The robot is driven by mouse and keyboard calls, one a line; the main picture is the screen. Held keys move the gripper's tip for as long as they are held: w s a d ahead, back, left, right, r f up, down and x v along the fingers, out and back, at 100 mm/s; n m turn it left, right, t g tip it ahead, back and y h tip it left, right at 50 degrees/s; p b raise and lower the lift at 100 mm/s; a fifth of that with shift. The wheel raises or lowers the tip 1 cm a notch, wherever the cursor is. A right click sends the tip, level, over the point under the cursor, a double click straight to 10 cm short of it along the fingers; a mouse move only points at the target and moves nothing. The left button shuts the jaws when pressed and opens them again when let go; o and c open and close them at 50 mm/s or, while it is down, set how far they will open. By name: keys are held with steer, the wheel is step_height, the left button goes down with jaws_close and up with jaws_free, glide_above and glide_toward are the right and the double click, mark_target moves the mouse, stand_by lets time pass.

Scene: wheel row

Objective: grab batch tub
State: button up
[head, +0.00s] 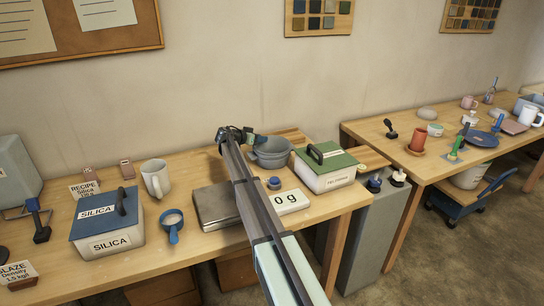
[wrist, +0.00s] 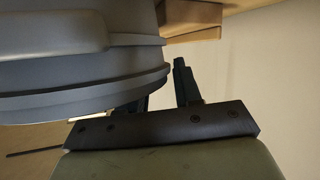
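A grey round tub (head: 272,153), which I take to be the batch tub, stands on the table behind the scale, near the wall. In the wrist view the grey tub (wrist: 70,60) fills the upper left, with its stepped rim and a protruding lip close to the camera. My gripper (head: 246,137) is at the tub's left side in the head view. In the wrist view my gripper (wrist: 165,92) has its two fingers apart with a gap between them. The tub's rim hides part of the left finger. I cannot tell whether a finger touches the tub.
A green-lidded box (head: 327,167) stands right of the tub. A metal scale plate (head: 215,205) and a display reading 0 g (head: 288,201) lie in front. A white mug (head: 156,178), a blue scoop cup (head: 173,226) and a blue-lidded silica box (head: 106,222) stand to the left.

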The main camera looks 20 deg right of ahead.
jaws_close()
stand_by(1.4)
